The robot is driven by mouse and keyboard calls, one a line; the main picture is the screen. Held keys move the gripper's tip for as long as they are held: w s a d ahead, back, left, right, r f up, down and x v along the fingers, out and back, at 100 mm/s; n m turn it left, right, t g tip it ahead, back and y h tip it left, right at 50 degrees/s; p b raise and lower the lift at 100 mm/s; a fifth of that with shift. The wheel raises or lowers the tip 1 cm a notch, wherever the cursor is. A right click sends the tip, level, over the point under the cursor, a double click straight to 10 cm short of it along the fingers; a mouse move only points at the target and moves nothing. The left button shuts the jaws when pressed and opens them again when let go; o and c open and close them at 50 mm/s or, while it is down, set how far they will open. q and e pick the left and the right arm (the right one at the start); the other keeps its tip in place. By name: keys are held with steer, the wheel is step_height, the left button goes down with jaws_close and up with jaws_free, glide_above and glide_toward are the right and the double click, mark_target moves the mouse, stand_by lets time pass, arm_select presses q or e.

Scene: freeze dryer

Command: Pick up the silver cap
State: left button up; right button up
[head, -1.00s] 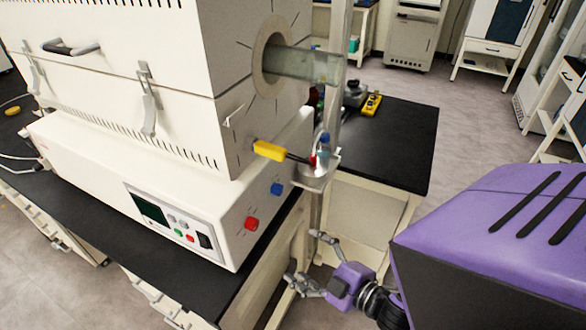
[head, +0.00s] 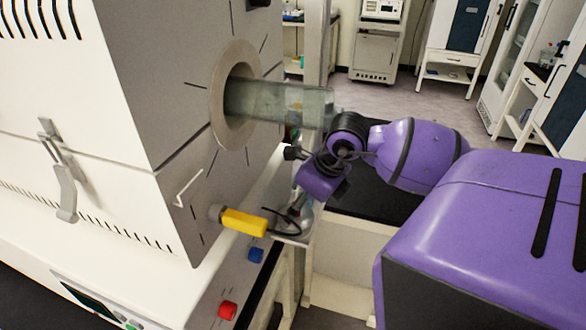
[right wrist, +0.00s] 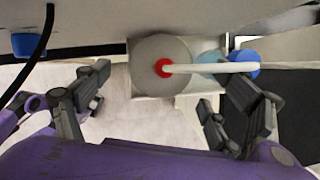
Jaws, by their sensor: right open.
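The silver cap (right wrist: 143,82) shows in the right wrist view as a round grey disc with a red fitting and a white tube at its middle. It sits on a small shelf (head: 286,239) beside the furnace, below the glass tube. In the head view my right gripper largely hides the cap. My right gripper (head: 295,182) is open at the shelf. In the right wrist view its fingers (right wrist: 168,92) are spread, one to each side of the cap and lower in the picture, with nothing between them.
The furnace (head: 150,90) stands close on the left, with a glass tube (head: 285,103) sticking out above the shelf. A yellow connector (head: 243,223) with a black cable is beside the shelf. A metal upright (head: 316,50) rises behind. A blue part (right wrist: 243,62) is right of the cap.

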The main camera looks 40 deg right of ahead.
mark_target(305, 218)
steer(key=x, duration=0.5)
steer(key=shift+s, duration=0.1)
steer(key=shift+r, duration=0.1)
steer(key=c, duration=1.3)
steer(key=shift+r, duration=0.1)
steer(key=shift+c, duration=0.2)
